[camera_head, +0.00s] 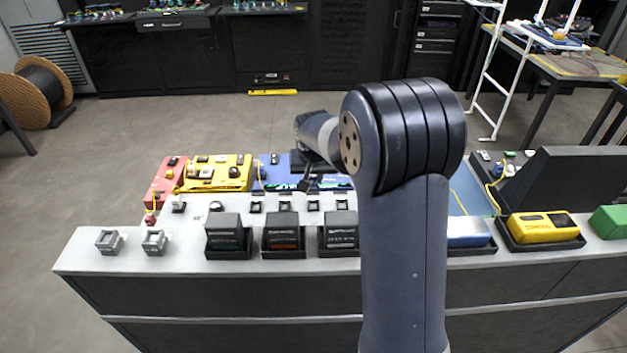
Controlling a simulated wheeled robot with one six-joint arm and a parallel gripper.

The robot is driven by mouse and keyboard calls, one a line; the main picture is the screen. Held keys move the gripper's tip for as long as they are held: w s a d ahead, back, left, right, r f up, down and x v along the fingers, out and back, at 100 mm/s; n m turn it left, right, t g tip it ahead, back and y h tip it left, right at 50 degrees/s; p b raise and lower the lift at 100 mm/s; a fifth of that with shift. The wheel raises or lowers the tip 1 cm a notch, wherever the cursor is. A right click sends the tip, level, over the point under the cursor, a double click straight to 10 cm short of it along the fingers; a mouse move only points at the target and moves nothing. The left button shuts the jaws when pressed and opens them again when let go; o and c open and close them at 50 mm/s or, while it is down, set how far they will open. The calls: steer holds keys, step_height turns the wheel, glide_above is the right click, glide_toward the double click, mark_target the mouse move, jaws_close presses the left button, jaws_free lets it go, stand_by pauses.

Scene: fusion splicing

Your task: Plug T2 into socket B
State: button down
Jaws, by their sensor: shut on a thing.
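My arm reaches away over the workbench, and my gripper (307,183) points down near the blue unit at the bench's back. It is small and dark here and partly hidden behind my arm. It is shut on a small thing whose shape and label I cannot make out. A row of small dark sockets (285,206) runs along the bench just in front of the blue unit (272,172). No label reads clearly, so I cannot tell which is socket B or which part is T2.
A yellow unit (216,174) and a red one (163,180) stand at the back left. Dark boxes (229,232) and grey holders (109,240) line the front edge. A yellow device (541,228) sits in a tray at right. My arm hides the bench's middle right.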

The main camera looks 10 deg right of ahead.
steer(key=shift+f+b, duration=1.95)
steer(key=shift+f, duration=1.1)
steer(key=shift+s, duration=0.25)
steer(key=shift+f+b, duration=0.55)
steer(key=shift+b, duration=0.1)
steer(key=c, duration=1.3)
jaws_free()
steer(key=shift+o, duration=0.2)
steer(key=shift+r, duration=0.15)
steer(key=v, duration=1)
steer(key=shift+r, duration=0.35)
steer(key=shift+a+f, duration=0.1)
steer(key=shift+f, duration=0.05)
